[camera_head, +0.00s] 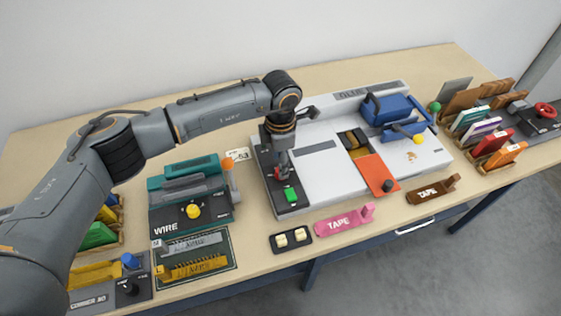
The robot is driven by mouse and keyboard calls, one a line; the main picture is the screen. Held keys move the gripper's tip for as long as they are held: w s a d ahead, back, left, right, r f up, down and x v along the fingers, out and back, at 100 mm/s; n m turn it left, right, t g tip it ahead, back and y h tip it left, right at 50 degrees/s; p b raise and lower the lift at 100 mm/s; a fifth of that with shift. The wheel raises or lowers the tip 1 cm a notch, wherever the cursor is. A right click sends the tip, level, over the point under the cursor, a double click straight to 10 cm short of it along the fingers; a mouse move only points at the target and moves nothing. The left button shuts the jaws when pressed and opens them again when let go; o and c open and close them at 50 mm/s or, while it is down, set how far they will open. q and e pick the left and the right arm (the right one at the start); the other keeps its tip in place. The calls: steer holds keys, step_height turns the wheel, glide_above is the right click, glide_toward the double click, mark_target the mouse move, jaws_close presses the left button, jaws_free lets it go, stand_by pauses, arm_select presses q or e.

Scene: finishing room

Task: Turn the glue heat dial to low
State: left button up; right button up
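The glue machine (318,170) is a broad white unit marked GLUE in the middle of the table. A black control panel (266,168) runs along its left side, with a green button (291,194) at the front. My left gripper (282,173) points down over this panel, just behind the green button. A small red part (277,174) shows at its fingertips. The heat dial cannot be made out; the gripper covers that part of the panel. Whether the fingers are closed on anything is too small to tell. My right gripper is not in view.
A teal WIRE machine (185,196) stands left of the glue machine. Pink (345,219) and brown (433,189) TAPE dispensers and a two-switch box (291,239) lie in front.

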arm_select(q)
steer(key=shift+f, duration=1.45)
steer(key=shift+c, duration=0.4)
jaws_close()
